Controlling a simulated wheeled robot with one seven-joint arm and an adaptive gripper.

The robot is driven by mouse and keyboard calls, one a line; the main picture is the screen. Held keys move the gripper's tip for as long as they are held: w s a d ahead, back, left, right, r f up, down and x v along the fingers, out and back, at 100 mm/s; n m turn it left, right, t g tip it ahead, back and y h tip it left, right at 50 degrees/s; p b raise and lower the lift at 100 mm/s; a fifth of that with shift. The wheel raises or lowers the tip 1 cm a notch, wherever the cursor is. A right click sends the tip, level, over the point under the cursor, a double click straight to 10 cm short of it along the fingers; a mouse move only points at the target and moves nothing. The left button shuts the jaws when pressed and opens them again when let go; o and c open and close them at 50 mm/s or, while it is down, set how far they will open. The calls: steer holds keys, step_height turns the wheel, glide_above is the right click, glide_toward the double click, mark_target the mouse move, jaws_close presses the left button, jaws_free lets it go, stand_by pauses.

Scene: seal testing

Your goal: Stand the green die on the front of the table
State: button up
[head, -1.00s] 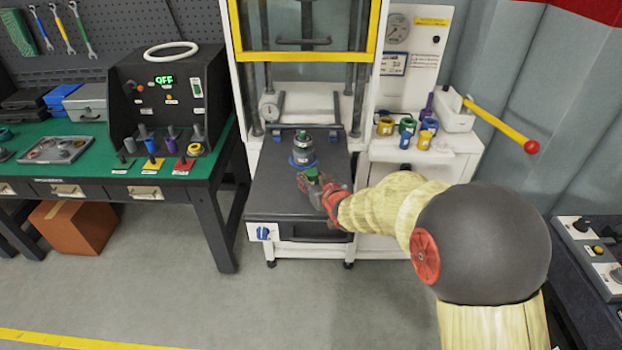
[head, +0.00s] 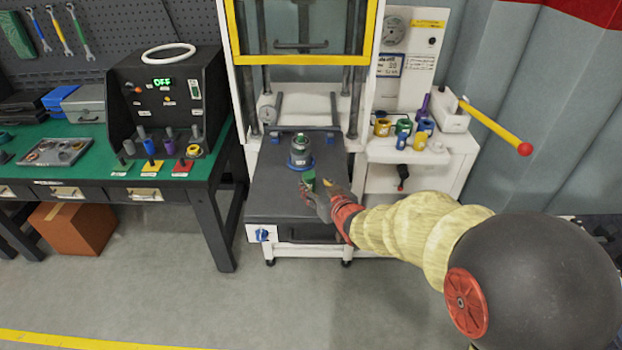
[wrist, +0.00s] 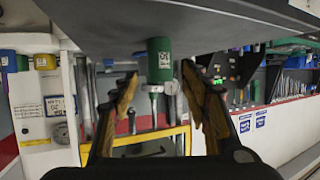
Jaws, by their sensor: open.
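The green die (head: 308,177) stands on the dark table (head: 275,195) of the press, near its front, in front of the blue-ringed grey stack (head: 301,152). In the wrist view, which looks upside down, the green die (wrist: 159,60) has a white label and meets the table (wrist: 220,28) with one end. My gripper (head: 316,190) is just in front and to the right of the die. In the wrist view my gripper (wrist: 160,76) is open, with a gap between each finger and the die. The die's lower part is partly hidden by my fingers in the head view.
Yellow press guard (head: 305,60) rises behind the table. Several coloured rings and dies stand on the white side shelf (head: 385,152) at the right, beside a yellow lever (head: 495,125). A green workbench (head: 60,132) is at the left. The table's left part is clear.

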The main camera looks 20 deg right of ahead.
steer(key=p+v, duration=0.1)
steer(key=v, duration=0.3)
steer(key=shift+s+r, duration=0.2)
steer(key=shift+s, duration=0.15)
steer(key=shift+s+d+r, duration=0.1)
steer(key=shift+s+r, duration=0.05)
steer(key=shift+r, duration=0.05)
steer(key=s+d+r+m+g+h, duration=0.1)
steer(key=s+r+g+h, duration=0.15)
steer(key=s+r, duration=0.45)
steer(key=s+a+r+g, duration=0.1)
steer(key=s+a+g, duration=0.1)
steer(key=s, duration=0.9)
steer(key=s+a+r+g+y, duration=0.1)
steer(key=s+a+g, duration=0.1)
steer(key=s, duration=0.9)
steer(key=shift+a+r+g, duration=0.15)
steer(key=shift+a+g, duration=0.15)
steer(key=shift+g, duration=0.45)
